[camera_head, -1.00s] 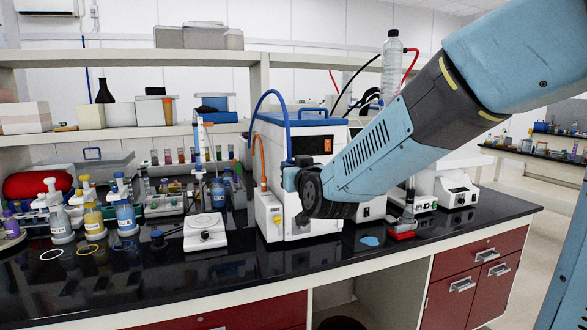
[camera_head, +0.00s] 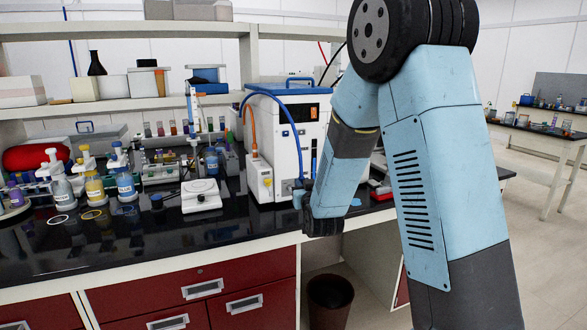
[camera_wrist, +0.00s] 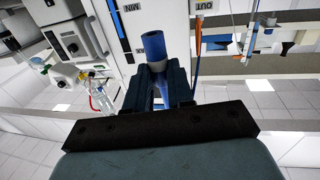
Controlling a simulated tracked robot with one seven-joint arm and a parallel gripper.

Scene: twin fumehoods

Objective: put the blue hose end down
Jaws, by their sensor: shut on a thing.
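The blue hose (camera_head: 282,109) arcs from the upper left of the white machine (camera_head: 262,150) down its front to my gripper (camera_head: 301,196). In the wrist view, the blue hose end (camera_wrist: 153,46) stands between the two dark fingers of my gripper (camera_wrist: 164,85), with a grey collar just at the fingertips. My gripper is shut on it. The hose end is in front of the machine's face, with a blue level strip marked MIN beside it.
An orange hose (camera_head: 254,128) runs down the machine's left side to a small white unit (camera_head: 260,180). A white scale (camera_head: 201,196) and several bottles stand to the left. The black bench top (camera_head: 240,222) has free room at its front edge. A bin (camera_head: 330,300) stands below.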

